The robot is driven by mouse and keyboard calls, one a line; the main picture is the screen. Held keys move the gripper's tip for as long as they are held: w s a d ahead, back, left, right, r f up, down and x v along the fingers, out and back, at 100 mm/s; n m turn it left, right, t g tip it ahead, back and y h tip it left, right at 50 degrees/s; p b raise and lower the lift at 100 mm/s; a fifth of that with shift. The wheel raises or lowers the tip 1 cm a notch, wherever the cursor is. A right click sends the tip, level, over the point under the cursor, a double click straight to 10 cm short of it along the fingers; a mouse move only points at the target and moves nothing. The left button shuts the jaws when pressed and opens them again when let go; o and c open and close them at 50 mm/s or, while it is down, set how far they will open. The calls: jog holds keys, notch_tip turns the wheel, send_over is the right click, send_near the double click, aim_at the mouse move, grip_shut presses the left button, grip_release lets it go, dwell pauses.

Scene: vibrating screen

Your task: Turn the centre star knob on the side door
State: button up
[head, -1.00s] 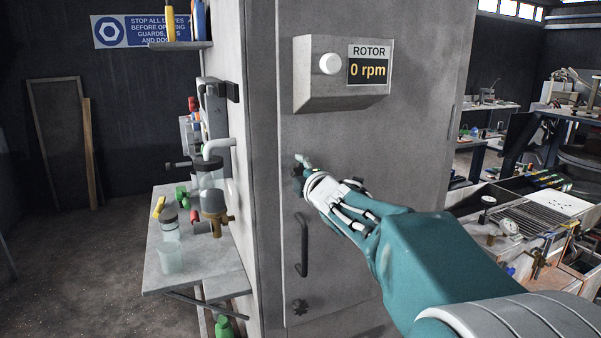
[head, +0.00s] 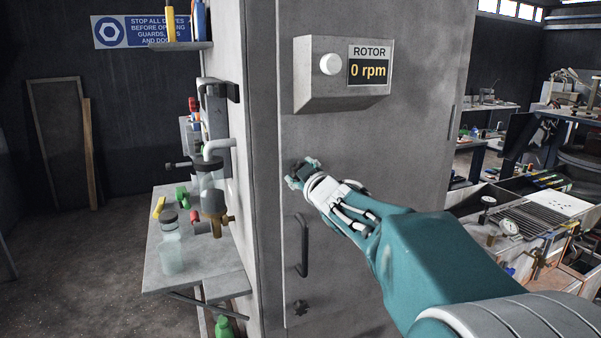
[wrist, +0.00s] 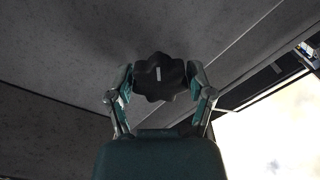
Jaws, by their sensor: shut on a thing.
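The centre star knob (wrist: 160,77) is dark and lobed, with a pale line mark on its face, in the wrist view. My gripper (wrist: 160,84) is shut on it, one finger on each side of the knob. In the head view my gripper (head: 304,174) is at the side door (head: 345,215), above the black handle, and the wrist hides part of the knob. Another star knob (head: 300,308) sits low on the door, below the handle (head: 302,245).
A grey box (head: 342,75) with a white button and a display reading 0 rpm juts out above my gripper. A shelf (head: 195,265) with jars and fittings stands to the left. A cluttered bench (head: 535,215) is at the right.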

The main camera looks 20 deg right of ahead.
jog(key=m, duration=0.3)
jog(key=shift+f+m, duration=0.3)
jog(key=shift+f, duration=0.1)
jog(key=shift+m, duration=1.9)
jog(key=o, duration=1.1)
jog(key=shift+r, duration=0.1)
jog(key=shift+r, duration=0.1)
